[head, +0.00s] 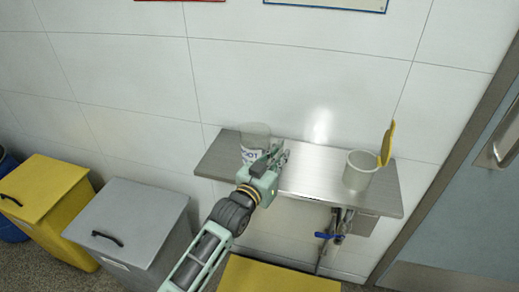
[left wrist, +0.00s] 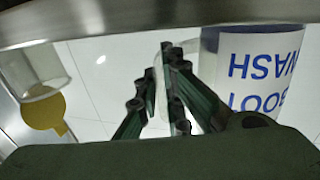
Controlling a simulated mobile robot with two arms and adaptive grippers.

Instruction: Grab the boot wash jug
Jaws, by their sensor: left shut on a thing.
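The boot wash jug (head: 255,136) is a clear jug with a white label in blue letters, standing on the left part of the steel shelf (head: 318,178) against the wall. In the left wrist view the jug (left wrist: 260,70) appears upside down, its label reading BOOT WASH. My left gripper (head: 277,155) is at the jug's right side. In the left wrist view its fingers (left wrist: 163,85) are shut on the jug's pale handle. The gripper and arm hide part of the jug in the head view. My right gripper is not in view.
Grey (head: 130,220) and yellow (head: 42,200) lidded bins stand at left. Another yellow lid (head: 275,277) is below the shelf. A door (head: 470,200) is at right.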

